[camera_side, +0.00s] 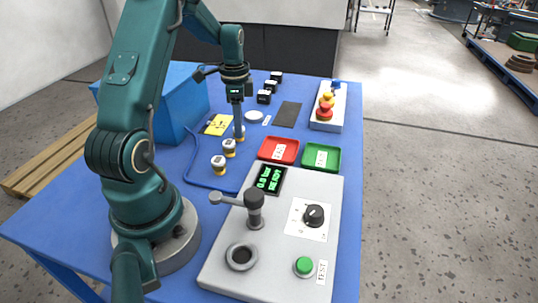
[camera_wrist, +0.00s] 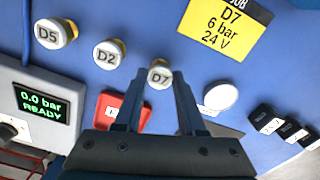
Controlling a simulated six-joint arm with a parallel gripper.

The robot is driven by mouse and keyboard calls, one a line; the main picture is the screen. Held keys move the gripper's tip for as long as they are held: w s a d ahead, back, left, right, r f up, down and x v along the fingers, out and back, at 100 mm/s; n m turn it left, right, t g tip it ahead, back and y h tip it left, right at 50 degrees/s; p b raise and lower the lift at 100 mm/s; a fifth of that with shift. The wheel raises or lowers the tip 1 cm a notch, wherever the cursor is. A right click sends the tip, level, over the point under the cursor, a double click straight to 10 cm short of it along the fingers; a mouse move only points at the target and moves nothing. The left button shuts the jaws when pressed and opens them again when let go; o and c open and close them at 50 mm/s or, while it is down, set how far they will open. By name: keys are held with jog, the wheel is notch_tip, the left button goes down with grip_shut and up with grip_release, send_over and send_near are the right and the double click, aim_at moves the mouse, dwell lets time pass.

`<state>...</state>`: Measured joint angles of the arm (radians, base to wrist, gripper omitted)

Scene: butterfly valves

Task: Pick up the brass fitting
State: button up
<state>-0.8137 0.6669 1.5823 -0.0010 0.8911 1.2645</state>
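Three short round pieces with white labelled caps and brass-yellow lower parts stand in a row on the blue table. In the wrist view they read D5 (camera_wrist: 56,33), D2 (camera_wrist: 109,53) and D7 (camera_wrist: 159,76). No separate brass fitting is distinguishable. My gripper (camera_wrist: 158,76) is open, with its two fingertips on either side of the D7 cap and a small gap seeming to show. In the side view my gripper (camera_side: 239,133) points down at the farthest piece and partly hides it; the nearer ones (camera_side: 229,148) (camera_side: 218,165) stand free.
A yellow job card (camera_wrist: 226,27) reads D7, 6 bar, 24 V. Red (camera_side: 278,150) and green (camera_side: 321,156) trays lie right of the row. A grey test panel (camera_side: 285,222) with a lever is in front. Black blocks (camera_side: 264,97) and a white disc (camera_side: 254,116) lie behind.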

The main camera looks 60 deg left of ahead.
grip_shut()
